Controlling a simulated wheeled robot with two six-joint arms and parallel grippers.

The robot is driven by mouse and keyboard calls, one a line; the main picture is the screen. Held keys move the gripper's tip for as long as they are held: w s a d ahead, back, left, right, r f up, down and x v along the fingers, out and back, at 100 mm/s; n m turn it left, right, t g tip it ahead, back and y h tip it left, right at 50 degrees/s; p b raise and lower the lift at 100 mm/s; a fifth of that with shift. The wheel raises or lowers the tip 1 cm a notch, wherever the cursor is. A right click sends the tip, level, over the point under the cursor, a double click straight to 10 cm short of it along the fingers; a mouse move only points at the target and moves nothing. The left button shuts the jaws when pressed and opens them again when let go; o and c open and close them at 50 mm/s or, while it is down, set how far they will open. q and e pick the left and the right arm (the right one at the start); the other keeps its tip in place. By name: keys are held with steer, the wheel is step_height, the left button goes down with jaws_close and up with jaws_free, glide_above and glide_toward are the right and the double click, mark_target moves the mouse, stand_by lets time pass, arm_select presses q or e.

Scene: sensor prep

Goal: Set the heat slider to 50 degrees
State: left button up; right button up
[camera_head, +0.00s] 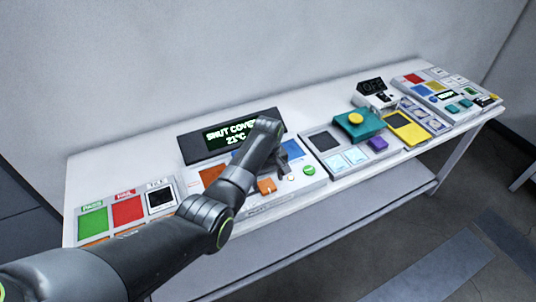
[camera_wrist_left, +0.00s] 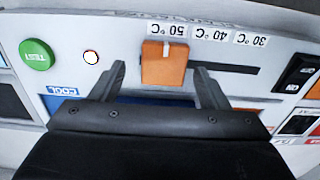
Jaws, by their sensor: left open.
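The orange heat slider knob (camera_head: 266,186) is on the middle panel. In the left wrist view the knob (camera_wrist_left: 165,64) lines up with the upside-down 50°C label (camera_wrist_left: 168,28), at the left end of its dark slot (camera_wrist_left: 230,68). The 40°C (camera_wrist_left: 209,32) and 30°C (camera_wrist_left: 250,38) labels are to its right. My left gripper (camera_head: 283,162) is open over the panel. Its fingers (camera_wrist_left: 159,73) stand either side of the knob, the right one very close, the left one with a gap. Contact cannot be told. The display (camera_head: 231,133) reads "SHUT COVER 21°C". My right gripper is not in view.
A green TEST button (camera_wrist_left: 36,55) and a small round white light (camera_wrist_left: 91,57) are near the knob. A panel with green (camera_head: 93,221) and red (camera_head: 128,210) pads is at left. A teal block with a yellow button (camera_head: 356,118) and other panels stand at right.

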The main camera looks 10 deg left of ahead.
arm_select(q)
step_height(320, 180, up, 12)
steer(key=b, duration=0.1)
step_height(320, 180, up, 4)
steer(key=p, duration=0.3)
glide_above(268, 184)
steer(key=shift+f, duration=0.15)
